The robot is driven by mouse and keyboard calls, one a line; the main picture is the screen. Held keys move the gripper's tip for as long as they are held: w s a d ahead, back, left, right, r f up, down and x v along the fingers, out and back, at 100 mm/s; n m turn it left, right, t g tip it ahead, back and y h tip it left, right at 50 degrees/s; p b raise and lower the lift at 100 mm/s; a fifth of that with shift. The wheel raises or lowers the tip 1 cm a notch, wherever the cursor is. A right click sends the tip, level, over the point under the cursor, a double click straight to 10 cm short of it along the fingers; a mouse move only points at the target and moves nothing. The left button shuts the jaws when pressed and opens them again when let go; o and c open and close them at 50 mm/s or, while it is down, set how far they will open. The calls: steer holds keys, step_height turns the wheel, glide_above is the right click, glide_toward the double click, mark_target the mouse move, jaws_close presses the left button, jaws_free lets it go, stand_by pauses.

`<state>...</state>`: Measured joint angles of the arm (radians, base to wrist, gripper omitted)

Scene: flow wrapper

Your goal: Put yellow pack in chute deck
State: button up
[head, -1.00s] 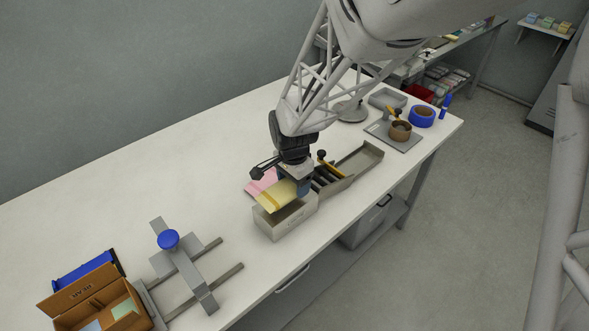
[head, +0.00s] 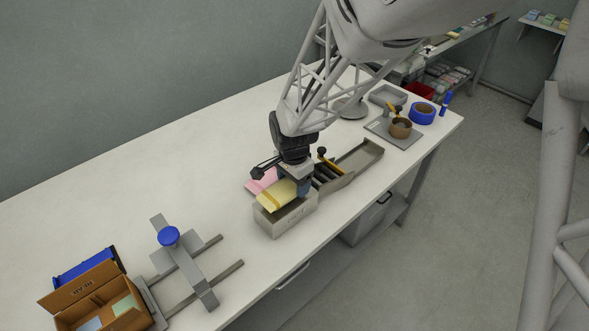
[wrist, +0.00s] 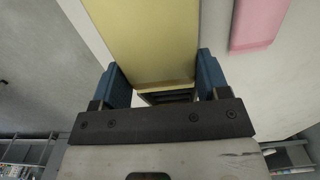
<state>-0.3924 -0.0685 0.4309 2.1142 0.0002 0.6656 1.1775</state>
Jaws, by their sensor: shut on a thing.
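The yellow pack (head: 275,195) is held over the open grey box at the front of the bench. In the wrist view the yellow pack (wrist: 150,40) lies between two blue fingers. My gripper (head: 290,187) is shut on its near end, and its fingertips also show in the wrist view (wrist: 163,75). The chute deck (head: 360,157), a grey channel with low side walls, lies right of my gripper. Dark rollers (head: 325,174) sit at its near end, partly hidden by my gripper. Whether the pack touches the box is unclear.
The grey box (head: 287,221) stands below the pack. A pink pack (head: 262,180) lies just left of it. A sliding fixture with a blue knob (head: 168,236) and a brown carton (head: 78,292) are at left.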

steer(key=shift+f, duration=1)
stand_by(0.7)
steer(key=o, duration=1)
steer(key=shift+c, duration=0.2)
steer(key=shift+o, duration=0.2)
steer(key=shift+r, duration=0.2)
steer(key=shift+r, duration=3.8)
